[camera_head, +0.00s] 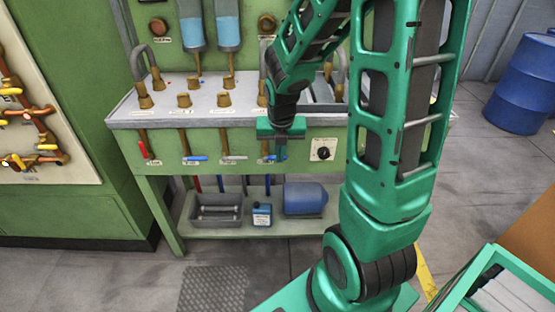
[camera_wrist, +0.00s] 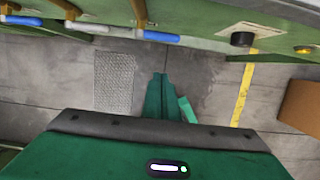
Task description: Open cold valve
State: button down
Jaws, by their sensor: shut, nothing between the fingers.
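Two blue valve handles show on the bench front in the head view. The left one (camera_head: 196,158) lies level, and the right one (camera_head: 268,158) is partly hidden by my gripper. The labels are too small to read, so I cannot tell which is the cold valve. In the wrist view a blue handle (camera_wrist: 160,37) at top centre also lies level, with another blue handle (camera_wrist: 20,20) at top left. My gripper (camera_head: 281,152) is shut and empty, pointing down beside the right blue handle. I cannot tell whether it touches it.
A white handle (camera_head: 234,158) sits between the blue ones. A red handle (camera_head: 145,150) at the left is tilted down. A black knob (camera_head: 323,152) is to the right. The lower shelf (camera_head: 265,228) holds a grey bin (camera_head: 216,211) and blue containers.

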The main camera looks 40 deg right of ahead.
jog(key=x, duration=1)
jog(key=w+d+r, duration=0.2)
jog(key=shift+w+r, duration=0.2)
jog(key=shift+w, duration=0.2)
jog(key=shift+a+r, duration=0.1)
jog(key=shift+a, duration=0.15)
